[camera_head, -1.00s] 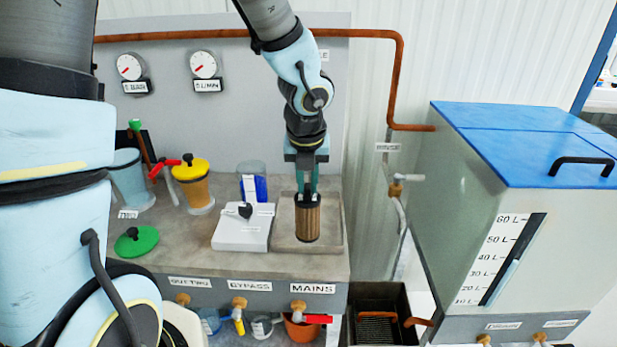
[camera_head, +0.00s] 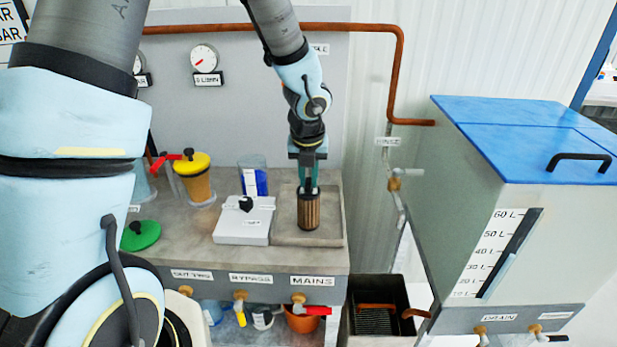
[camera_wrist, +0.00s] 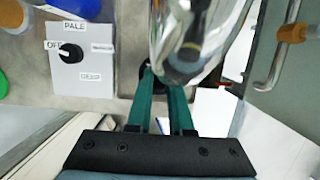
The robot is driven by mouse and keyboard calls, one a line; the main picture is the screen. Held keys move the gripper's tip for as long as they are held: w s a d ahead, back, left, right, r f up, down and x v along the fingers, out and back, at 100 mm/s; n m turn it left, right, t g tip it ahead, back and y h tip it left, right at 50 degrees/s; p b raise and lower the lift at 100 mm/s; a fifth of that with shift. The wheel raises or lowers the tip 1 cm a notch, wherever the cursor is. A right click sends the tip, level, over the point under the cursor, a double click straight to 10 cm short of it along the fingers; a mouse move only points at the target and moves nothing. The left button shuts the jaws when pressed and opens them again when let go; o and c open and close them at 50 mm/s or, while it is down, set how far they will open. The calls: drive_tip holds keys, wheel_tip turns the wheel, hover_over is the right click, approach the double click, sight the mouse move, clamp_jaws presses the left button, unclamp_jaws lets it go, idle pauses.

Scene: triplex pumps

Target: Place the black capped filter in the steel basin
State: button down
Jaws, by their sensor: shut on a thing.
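The filter (camera_head: 308,212) is a brown pleated cylinder with a dark top, upright in the head view. My gripper (camera_head: 308,186) is shut on its top from above. The filter appears over a shallow grey rectangular basin (camera_head: 335,228) on the bench; I cannot tell whether it touches the basin floor. In the wrist view my gripper (camera_wrist: 160,75) points away from the camera, with something dark between or behind the fingertips. A shiny rounded surface (camera_wrist: 195,40) fills the upper middle there; I cannot tell what it belongs to. The filter's pleats are hidden in that view.
A white knob panel (camera_head: 244,222) stands just left of the basin. A blue-filled beaker (camera_head: 254,180), a yellow-lidded canister (camera_head: 193,180) and a green lid (camera_head: 141,235) are also on the bench. A dark grated bin (camera_head: 376,320) and a blue-topped tank (camera_head: 520,200) are at right.

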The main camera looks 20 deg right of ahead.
drive_tip(key=c, duration=0.8)
unclamp_jaws()
drive_tip(key=shift+f, duration=0.15)
drive_tip(key=p+v, duration=0.2)
drive_tip(key=v, duration=1)
drive_tip(key=shift+a, duration=0.1)
drive_tip(key=shift+s+a+f+m+g+y, duration=0.15)
drive_tip(key=shift+a+f+m+g, duration=0.05)
drive_tip(key=shift+a+m, duration=4.95)
drive_tip(key=shift+s+a+f+m+g+y, duration=0.2)
drive_tip(key=shift+a+f+m, duration=0.05)
drive_tip(key=shift+a+m, duration=4.85)
drive_tip(key=shift+s+a+f+m+g+y, duration=0.15)
drive_tip(key=shift+a+f+m+g, duration=0.05)
drive_tip(key=shift+a+m, duration=4.9)
